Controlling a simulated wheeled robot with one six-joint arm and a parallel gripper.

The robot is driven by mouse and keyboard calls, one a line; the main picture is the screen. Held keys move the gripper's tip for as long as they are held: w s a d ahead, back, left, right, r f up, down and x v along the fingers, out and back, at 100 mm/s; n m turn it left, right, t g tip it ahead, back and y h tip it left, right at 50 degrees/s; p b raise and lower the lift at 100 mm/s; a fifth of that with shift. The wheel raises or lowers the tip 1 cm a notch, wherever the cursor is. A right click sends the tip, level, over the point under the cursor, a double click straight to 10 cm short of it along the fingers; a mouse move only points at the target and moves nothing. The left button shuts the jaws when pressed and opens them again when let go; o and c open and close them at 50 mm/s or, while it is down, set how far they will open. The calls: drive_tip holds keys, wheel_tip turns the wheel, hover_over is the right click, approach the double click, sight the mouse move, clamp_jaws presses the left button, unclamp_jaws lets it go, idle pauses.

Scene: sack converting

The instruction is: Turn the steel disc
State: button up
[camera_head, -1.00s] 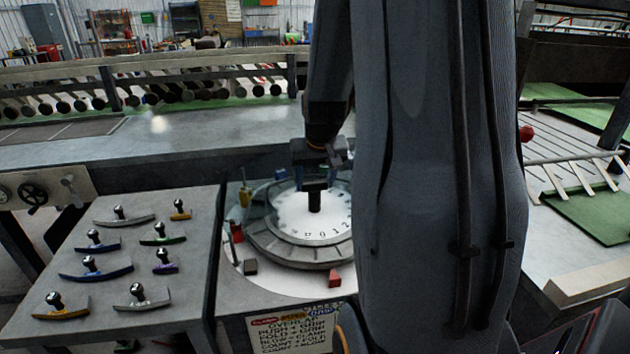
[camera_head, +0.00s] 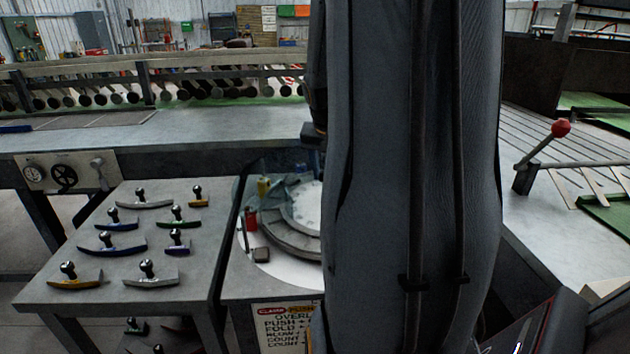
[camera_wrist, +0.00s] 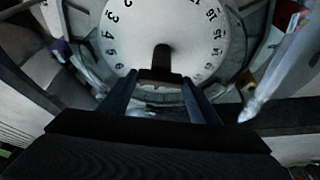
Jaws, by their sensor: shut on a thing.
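The steel disc is a pale round dial with black numbers around its rim. It fills the upper middle of the wrist view (camera_wrist: 135,38), and its left part shows in the head view (camera_head: 302,208). A black upright knob (camera_wrist: 161,58) stands on the disc. My gripper (camera_wrist: 160,82) is over the disc with its two fingers at the knob, shut on it. In the head view my arm hides the gripper, the knob and the right part of the disc.
A grey table (camera_head: 222,215) at left holds several coloured curved pieces with black knobs. A red-knobbed lever (camera_head: 560,128) stands at right beside a slatted bed. A handwheel panel (camera_head: 64,175) is at far left.

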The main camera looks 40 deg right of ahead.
idle(0.3)
drive_tip(key=o, duration=1.5)
drive_tip(key=shift+b+v, duration=0.35)
drive_tip(key=shift+v, duration=3.55)
